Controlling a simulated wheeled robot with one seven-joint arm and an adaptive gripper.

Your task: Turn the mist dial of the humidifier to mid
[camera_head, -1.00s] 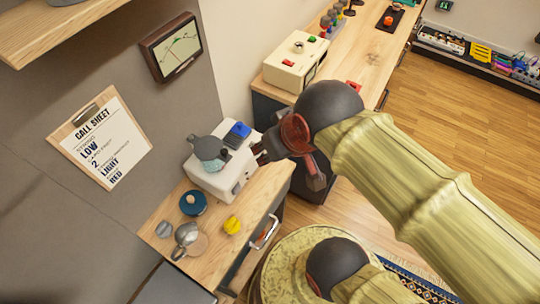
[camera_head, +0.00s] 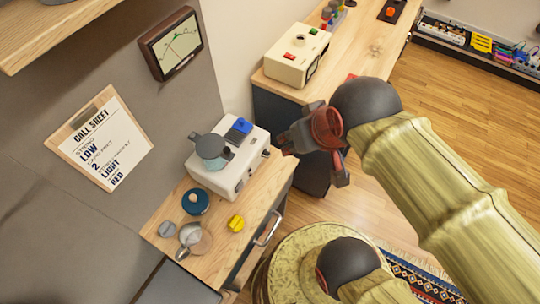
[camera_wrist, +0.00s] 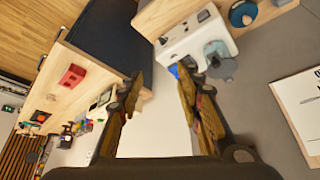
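The white box with a teal tank and grey lid, which I take to be the humidifier (camera_head: 232,178), stands on a small wooden cabinet. A blue block (camera_head: 238,130) sits on its top. A small dark knob (camera_head: 266,153) shows at its right side, and dark round details show on its face in the wrist view (camera_wrist: 190,42). Which one is the mist dial, and its setting, I cannot tell. My gripper (camera_head: 286,142) is right of the box, apart from it. In the wrist view my gripper (camera_wrist: 158,78) has its fingers spread and nothing between them.
The cabinet top (camera_head: 205,262) also holds a blue round item (camera_head: 195,201), a yellow knob-like piece (camera_head: 236,223) and a metal jug (camera_head: 193,238). A cream box (camera_head: 297,58) with red and green buttons stands on the bench behind. A call sheet (camera_head: 100,137) is at left.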

